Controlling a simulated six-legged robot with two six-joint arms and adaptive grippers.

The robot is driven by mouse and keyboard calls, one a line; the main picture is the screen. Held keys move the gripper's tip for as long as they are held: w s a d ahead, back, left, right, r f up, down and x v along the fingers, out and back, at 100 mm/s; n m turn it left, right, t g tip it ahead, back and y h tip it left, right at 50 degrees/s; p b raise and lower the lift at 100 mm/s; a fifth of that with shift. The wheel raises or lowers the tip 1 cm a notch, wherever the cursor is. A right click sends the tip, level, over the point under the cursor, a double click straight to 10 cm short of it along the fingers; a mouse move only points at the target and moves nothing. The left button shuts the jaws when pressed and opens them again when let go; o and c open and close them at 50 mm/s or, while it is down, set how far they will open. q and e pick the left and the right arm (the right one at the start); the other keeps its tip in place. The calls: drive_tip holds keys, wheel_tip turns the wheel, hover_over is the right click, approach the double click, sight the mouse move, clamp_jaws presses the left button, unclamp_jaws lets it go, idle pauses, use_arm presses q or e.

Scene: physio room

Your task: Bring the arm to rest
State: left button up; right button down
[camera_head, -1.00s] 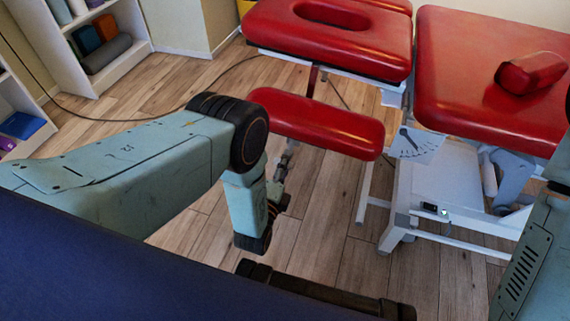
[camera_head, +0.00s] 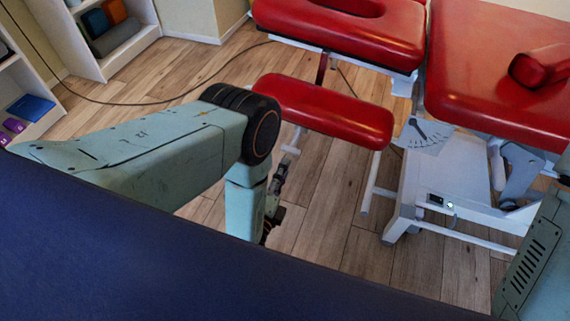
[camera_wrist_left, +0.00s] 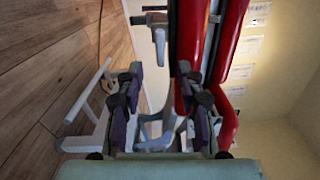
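My left arm (camera_head: 150,155) comes in from the left in the head view and bends downward at a dark elbow joint. My left gripper (camera_head: 276,188) shows small and partly hidden behind the forearm, over the floor. In the left wrist view the two fingers of my left gripper (camera_wrist_left: 160,80) stand apart with nothing held between them. Part of my right arm (camera_head: 535,260) shows at the right edge of the head view. My right gripper is not in view.
A red treatment table (camera_head: 500,75) on a white frame stands right of my left arm. Its lower red pad (camera_head: 325,110) is close to my left gripper. A red bolster (camera_head: 540,66) lies on top. White shelves (camera_head: 128,42) stand back left. Wooden floor (camera_head: 185,75) is open between, crossed by a cable.

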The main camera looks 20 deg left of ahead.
use_arm(q)
drive_tip(key=s+a+n+g+y+p, duration=0.1)
drive_tip(key=s+a+n+g+p, duration=0.45)
drive_tip(key=s+n+g, duration=0.4)
drive_tip(key=s+r+n+g+p, duration=0.1)
drive_tip(key=s+r+n+g, duration=0.1)
drive_tip(key=s, duration=0.4)
drive_tip(key=s+a+r+n+g+p, duration=0.1)
drive_tip(key=s+r+n+g, duration=0.2)
drive_tip(key=s+n, duration=0.2)
drive_tip(key=s+r+n+g+p, duration=0.1)
drive_tip(key=s+r+n+g, duration=0.2)
drive_tip(key=s, duration=0.6)
drive_tip(key=shift+a+n+p, duration=0.15)
drive_tip(key=shift+n+p, duration=0.2)
drive_tip(key=shift+s+g+h, duration=0.1)
drive_tip(key=shift+g+h, duration=0.15)
drive_tip(key=shift+h, duration=0.05)
